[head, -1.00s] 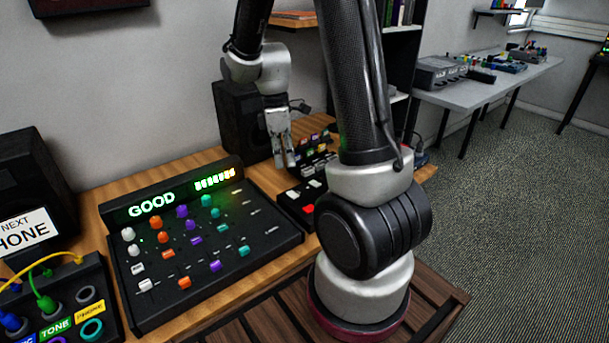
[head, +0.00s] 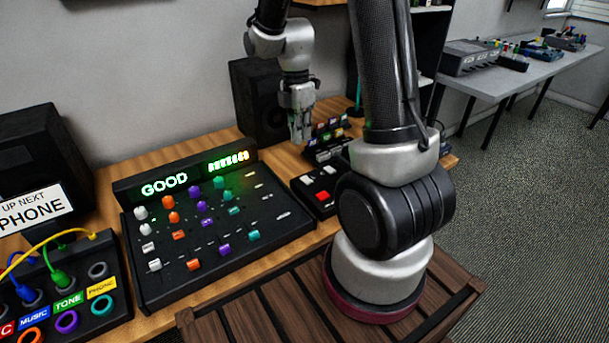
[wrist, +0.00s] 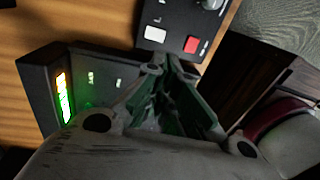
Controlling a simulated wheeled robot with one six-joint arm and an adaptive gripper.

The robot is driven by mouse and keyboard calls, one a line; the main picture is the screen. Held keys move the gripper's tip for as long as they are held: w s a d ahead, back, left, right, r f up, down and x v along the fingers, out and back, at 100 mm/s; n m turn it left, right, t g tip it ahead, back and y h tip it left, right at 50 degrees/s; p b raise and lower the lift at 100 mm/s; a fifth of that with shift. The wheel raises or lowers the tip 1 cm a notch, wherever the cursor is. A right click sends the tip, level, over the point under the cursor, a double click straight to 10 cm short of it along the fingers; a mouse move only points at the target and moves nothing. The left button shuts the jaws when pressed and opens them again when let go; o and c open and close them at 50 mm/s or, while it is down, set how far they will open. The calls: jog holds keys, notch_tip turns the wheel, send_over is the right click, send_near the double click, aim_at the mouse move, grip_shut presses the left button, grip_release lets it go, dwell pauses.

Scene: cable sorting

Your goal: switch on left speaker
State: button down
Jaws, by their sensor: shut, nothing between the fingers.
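A black speaker (head: 38,165) stands at the far left in the head view, partly behind a sign; no switch on it can be made out. A second black speaker (head: 258,104) stands at the back, partly hidden by my arm. A small black panel (head: 305,204) with a red button (head: 323,196) and white buttons (head: 308,180) lies right of the mixer. Its white button (wrist: 155,34) and red button (wrist: 192,45) also show in the wrist view. My gripper (head: 300,138) is shut and empty, pointing down above the table near this panel, apart from it.
The mixer (head: 150,290) with coloured knobs and a green "GOOD" display fills the table's middle. A patch box (head: 110,322) with plugged cables is at front left. A rack of small coloured labels (head: 328,135) stands behind the button panel.

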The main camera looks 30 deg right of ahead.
aim_at(305, 185)
jog(key=f, duration=0.4)
jog(key=s+f, duration=0.1)
jog(key=f, duration=0.8)
jog(key=shift+s+f, duration=0.1)
jog(key=shift+s, duration=0.25)
jog(key=shift+w+f, duration=0.1)
